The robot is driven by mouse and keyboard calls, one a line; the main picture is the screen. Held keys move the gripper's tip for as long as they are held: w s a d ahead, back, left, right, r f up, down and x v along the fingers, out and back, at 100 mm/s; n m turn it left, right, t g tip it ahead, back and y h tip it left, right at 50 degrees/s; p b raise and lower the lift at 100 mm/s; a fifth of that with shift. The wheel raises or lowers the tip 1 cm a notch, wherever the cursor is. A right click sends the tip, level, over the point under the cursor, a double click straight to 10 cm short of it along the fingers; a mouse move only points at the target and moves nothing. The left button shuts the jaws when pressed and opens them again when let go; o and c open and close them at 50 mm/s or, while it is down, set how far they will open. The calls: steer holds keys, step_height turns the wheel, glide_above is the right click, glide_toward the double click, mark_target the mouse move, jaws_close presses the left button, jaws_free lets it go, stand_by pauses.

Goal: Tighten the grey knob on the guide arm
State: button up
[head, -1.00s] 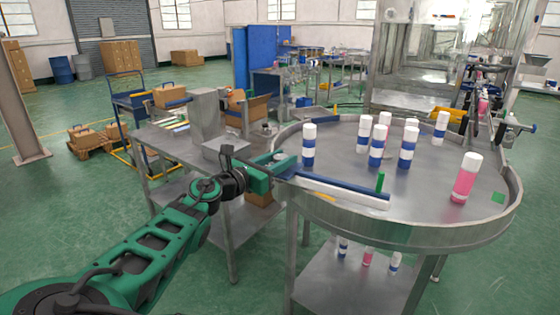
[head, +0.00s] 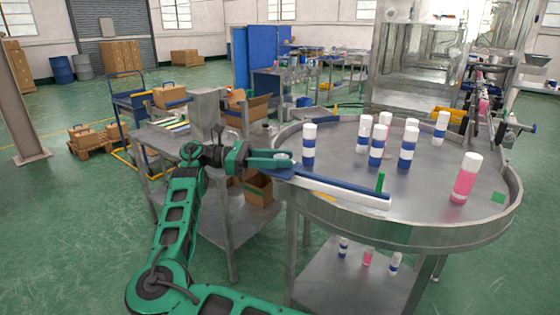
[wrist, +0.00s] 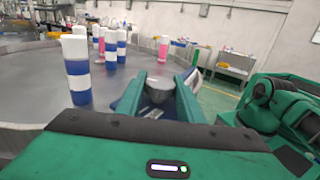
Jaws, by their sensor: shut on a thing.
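The grey knob (wrist: 156,84) sits between the two green fingers of my gripper (wrist: 160,92) in the wrist view. My gripper (head: 282,160) is shut on the knob, and its fingers reach in from the left, roughly level. The guide arm (head: 342,190), a blue and white bar, runs from the knob to the right over the round table's near edge. In the head view the fingers largely hide the knob. How tight the knob is cannot be told.
The round steel table (head: 420,237) holds several blue-and-white cans and a pink can (head: 465,183). One blue-and-white can (head: 309,147) stands close to my gripper's tip. A steel side table (head: 165,150) and an open box (head: 259,188) lie behind my arm.

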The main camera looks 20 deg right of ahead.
steer(key=shift+w+m+g+y, duration=0.15)
steer(key=shift+m+g+y, duration=0.8)
steer(key=shift+g, duration=0.65)
steer(key=shift+m, duration=0.35)
steer(key=shift+r, duration=0.1)
steer(key=o, duration=1.1)
steer(key=shift+c, duration=0.2)
